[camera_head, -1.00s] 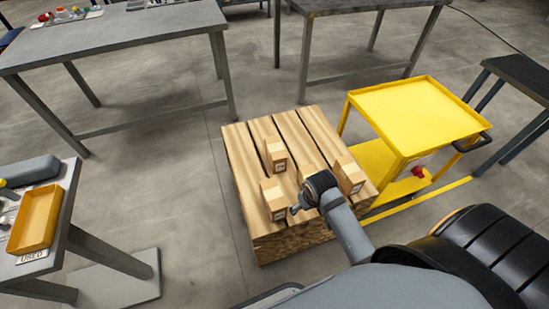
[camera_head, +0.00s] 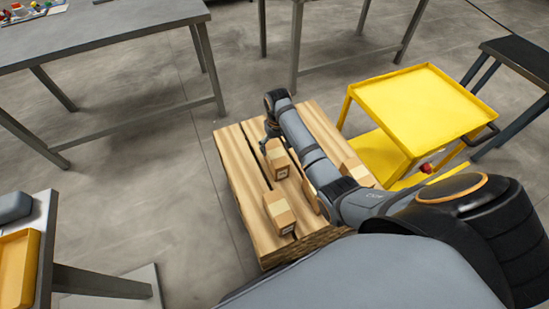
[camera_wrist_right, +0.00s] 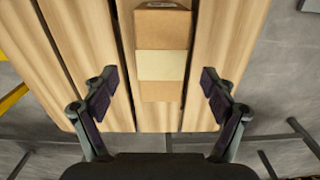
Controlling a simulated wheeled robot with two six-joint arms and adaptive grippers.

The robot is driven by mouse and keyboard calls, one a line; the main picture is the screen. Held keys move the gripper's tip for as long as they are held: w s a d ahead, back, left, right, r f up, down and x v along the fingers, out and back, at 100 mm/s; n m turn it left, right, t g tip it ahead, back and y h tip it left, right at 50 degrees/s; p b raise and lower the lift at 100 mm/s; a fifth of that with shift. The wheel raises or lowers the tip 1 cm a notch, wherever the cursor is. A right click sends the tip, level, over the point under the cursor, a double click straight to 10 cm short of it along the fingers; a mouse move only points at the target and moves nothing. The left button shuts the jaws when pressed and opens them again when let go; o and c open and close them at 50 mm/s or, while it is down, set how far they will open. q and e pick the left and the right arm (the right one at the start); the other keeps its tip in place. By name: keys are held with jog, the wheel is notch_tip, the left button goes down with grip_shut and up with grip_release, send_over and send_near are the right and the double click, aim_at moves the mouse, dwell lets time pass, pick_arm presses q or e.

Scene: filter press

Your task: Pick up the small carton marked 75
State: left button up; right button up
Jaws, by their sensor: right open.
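Several small brown cartons stand on a wooden pallet (camera_head: 235,165) in the head view. One carton (camera_head: 277,160) is at the back, one (camera_head: 280,213) nearer the front, one (camera_head: 357,171) at the right, and another (camera_head: 310,194) is partly hidden by my right arm. Their labels are too small to read, so I cannot tell which is marked 75. My right gripper (camera_head: 271,131) is at the back carton. In the right wrist view my right gripper (camera_wrist_right: 159,88) is open, with a carton (camera_wrist_right: 162,30) with a pale tape band ahead between its fingers, not gripped. My left gripper is out of view.
A yellow cart (camera_head: 420,105) stands right of the pallet. A grey table (camera_head: 110,30) is at the back left. A side table with an orange tray (camera_head: 17,270) is at the lower left. Floor left of the pallet is clear.

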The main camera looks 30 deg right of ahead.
aim_at(277, 154)
notch_tip(277, 154, down, 2)
jog(key=shift+s+f, duration=0.1)
notch_tip(277, 154, down, 2)
jog(key=shift+f+b, duration=0.1)
jog(key=shift+b, duration=0.3)
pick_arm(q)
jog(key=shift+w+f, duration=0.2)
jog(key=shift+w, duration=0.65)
pick_arm(e)
jog(key=shift+f, duration=0.2)
jog(key=f, duration=0.1)
jog(key=f+b, duration=0.1)
jog(key=f, duration=0.2)
jog(key=shift+w+b, duration=0.35)
jog(key=shift+b, duration=0.05)
jog(key=shift+f, duration=0.5)
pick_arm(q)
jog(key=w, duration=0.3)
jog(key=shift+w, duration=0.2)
pick_arm(e)
jog(key=shift+r, duration=0.1)
jog(key=shift+c, duration=0.3)
jog(key=c, duration=1.6)
